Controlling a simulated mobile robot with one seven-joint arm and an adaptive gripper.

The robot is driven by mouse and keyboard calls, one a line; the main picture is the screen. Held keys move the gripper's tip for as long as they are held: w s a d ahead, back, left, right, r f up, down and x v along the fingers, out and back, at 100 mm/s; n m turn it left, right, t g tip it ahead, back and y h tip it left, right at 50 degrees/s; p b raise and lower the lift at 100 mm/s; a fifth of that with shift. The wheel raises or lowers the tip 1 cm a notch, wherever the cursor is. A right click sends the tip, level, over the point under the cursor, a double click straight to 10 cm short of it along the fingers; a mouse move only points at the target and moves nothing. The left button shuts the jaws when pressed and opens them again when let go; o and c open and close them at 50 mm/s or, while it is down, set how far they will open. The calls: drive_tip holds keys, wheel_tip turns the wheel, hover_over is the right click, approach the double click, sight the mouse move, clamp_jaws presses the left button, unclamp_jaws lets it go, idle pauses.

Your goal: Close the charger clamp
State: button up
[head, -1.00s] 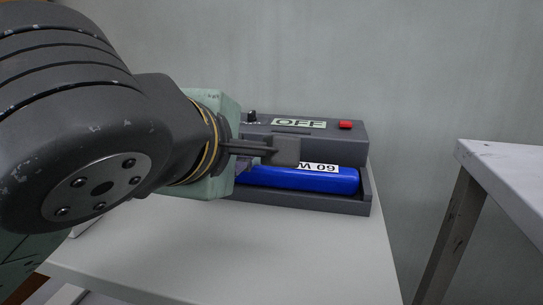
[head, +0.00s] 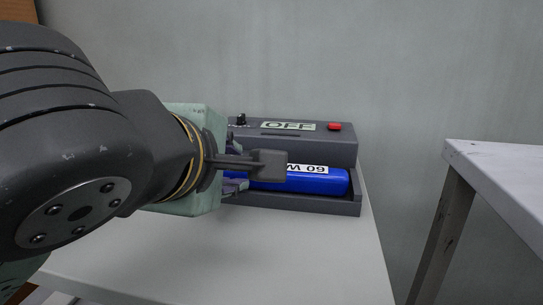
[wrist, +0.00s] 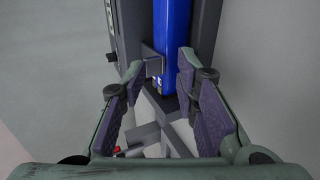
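The charger (head: 340,145) is a dark grey box on a white table, with an OFF label and red button. A blue battery (head: 325,184) marked 60 W lies in its front trough. In the wrist view, a grey bracket (wrist: 153,62) touches the battery's side near its end. Below that end, grey pieces with a small red part (wrist: 117,150) show partly between the fingers; they look like the clamp, but its position is unclear. My gripper (wrist: 160,70) is open around the battery's near end, with nothing visibly held. It hides the charger's left end in the head view.
A black knob (head: 241,119) stands on the charger's top left. The white table (head: 310,250) is bare in front of the charger. A second white table (head: 500,175) stands at right, across a gap. A grey wall is close behind.

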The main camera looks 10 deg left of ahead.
drive_tip(key=o, duration=0.3)
drive_tip(key=shift+w+f, duration=0.3)
drive_tip(key=shift+f, duration=0.25)
drive_tip(key=shift+r, duration=0.1)
